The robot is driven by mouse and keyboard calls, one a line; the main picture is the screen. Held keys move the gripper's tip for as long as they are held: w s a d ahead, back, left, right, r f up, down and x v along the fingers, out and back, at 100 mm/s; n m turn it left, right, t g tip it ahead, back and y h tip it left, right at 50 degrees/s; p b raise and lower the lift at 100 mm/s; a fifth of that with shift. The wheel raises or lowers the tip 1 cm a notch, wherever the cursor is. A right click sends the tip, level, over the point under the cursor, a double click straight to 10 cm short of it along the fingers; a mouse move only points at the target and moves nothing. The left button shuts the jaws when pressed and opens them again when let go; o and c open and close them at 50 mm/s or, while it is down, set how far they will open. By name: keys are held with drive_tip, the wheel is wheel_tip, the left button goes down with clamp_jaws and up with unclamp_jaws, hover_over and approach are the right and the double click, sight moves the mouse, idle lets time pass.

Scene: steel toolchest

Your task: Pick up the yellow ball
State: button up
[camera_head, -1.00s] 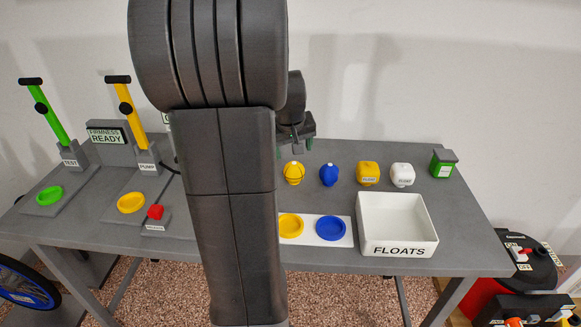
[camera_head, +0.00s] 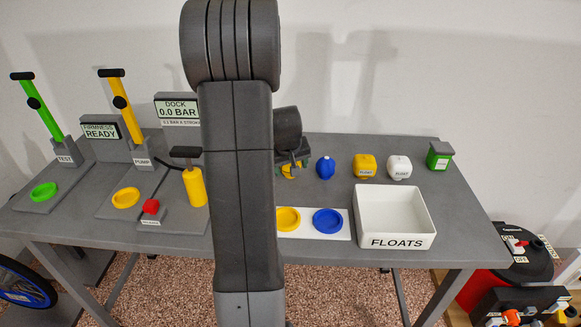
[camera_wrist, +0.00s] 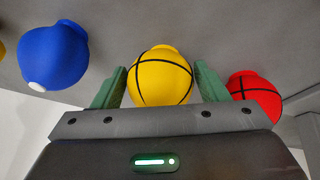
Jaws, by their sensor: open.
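The yellow ball (camera_wrist: 160,77) with black lines is between the two green fingers of my gripper (camera_wrist: 160,88) in the wrist view. The fingers are open, with a small gap on either side of the ball. In the head view only part of the yellow ball (camera_head: 290,171) shows under my gripper (camera_head: 292,166), and the rest is hidden by it. The ball stands on the grey table (camera_head: 410,181).
A blue ball (camera_head: 325,167) stands to the right, then yellow (camera_head: 364,166) and white (camera_head: 399,167) floats. A red ball (camera_wrist: 254,95) is close beside one finger in the wrist view. The white FLOATS box (camera_head: 396,243) and the yellow (camera_head: 287,219) and blue (camera_head: 328,221) rings are in front.

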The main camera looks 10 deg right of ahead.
drive_tip(key=shift+c, duration=0.5)
drive_tip(key=c, duration=0.7)
drive_tip(key=shift+o, duration=0.2)
drive_tip(key=shift+r, duration=0.35)
drive_tip(key=r, duration=0.3)
drive_tip(key=r+p, duration=0.1)
drive_tip(key=r, duration=0.5)
drive_tip(key=shift+w+a+r+p, duration=0.1)
drive_tip(key=shift+w+a+p, duration=0.05)
drive_tip(key=shift+a+p, duration=0.15)
drive_tip(key=w+a+f+m+g+h+p, duration=0.1)
drive_tip(key=w+a+m+p, duration=0.2)
drive_tip(key=a+p, duration=0.5)
drive_tip(key=a+m, duration=0.1)
drive_tip(key=a, duration=0.7)
drive_tip(key=shift+m+h, duration=0.3)
